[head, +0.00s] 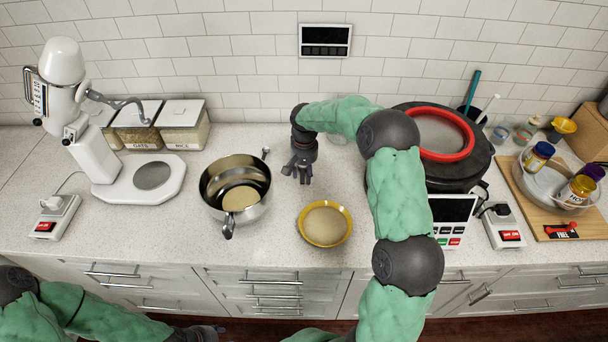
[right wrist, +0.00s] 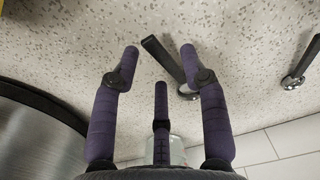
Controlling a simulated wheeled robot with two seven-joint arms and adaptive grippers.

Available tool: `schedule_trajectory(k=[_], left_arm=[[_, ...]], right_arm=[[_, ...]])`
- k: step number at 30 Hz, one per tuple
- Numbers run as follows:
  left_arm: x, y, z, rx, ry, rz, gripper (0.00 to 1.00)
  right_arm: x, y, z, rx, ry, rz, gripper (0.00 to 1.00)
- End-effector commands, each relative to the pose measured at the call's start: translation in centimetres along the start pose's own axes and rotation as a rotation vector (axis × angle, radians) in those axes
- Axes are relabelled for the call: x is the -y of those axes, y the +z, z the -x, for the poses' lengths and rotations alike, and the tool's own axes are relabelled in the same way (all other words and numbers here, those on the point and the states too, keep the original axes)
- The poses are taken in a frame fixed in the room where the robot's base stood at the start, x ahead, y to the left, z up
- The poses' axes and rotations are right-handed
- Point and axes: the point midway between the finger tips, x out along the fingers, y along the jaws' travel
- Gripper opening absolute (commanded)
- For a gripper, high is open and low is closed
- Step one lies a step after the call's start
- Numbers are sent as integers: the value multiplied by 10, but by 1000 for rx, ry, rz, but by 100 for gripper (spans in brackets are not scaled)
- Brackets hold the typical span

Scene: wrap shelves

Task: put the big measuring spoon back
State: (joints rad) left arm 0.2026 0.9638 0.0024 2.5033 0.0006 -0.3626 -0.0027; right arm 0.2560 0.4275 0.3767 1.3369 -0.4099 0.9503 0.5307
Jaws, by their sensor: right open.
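My right gripper (head: 300,170) is low over the counter, between the steel pot and the black cooker. In the right wrist view its fingers (right wrist: 160,62) are spread and hold nothing. A dark-handled spoon-like utensil (right wrist: 163,60) lies below and between the fingers, partly hidden by the right finger. A second similar utensil (right wrist: 302,62) is cut off at the right edge. A small grey utensil (head: 265,153) shows beside the pot in the head view. I cannot tell which is the big measuring spoon. My left gripper (head: 205,334) is at the bottom edge, mostly cut off.
The steel pot (head: 212,199) stands left, with a yellow-rimmed bowl (head: 304,233) in front of my right gripper. The black cooker (head: 467,176) with a red ring is right. Storage boxes (head: 185,135) and a white mixer (head: 92,148) stand left.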

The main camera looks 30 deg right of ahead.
Motion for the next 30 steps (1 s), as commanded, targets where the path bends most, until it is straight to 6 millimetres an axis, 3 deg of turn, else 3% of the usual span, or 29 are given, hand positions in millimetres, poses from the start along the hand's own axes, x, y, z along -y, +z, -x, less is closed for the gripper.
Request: schedule_trajectory(k=[6,15,21,30], left_arm=[[-3,0,7,0,0,0,44],[-5,0,13,0,0,0,44],[-5,1,15,0,0,0,44],[-5,1,14,0,0,0,44]], right_arm=[[1,-1,47,-5,-3,0,44],[0,0,95,-2,-1,0,44],[0,0,106,0,-1,0,44],[0,0,107,0,-1,0,44]])
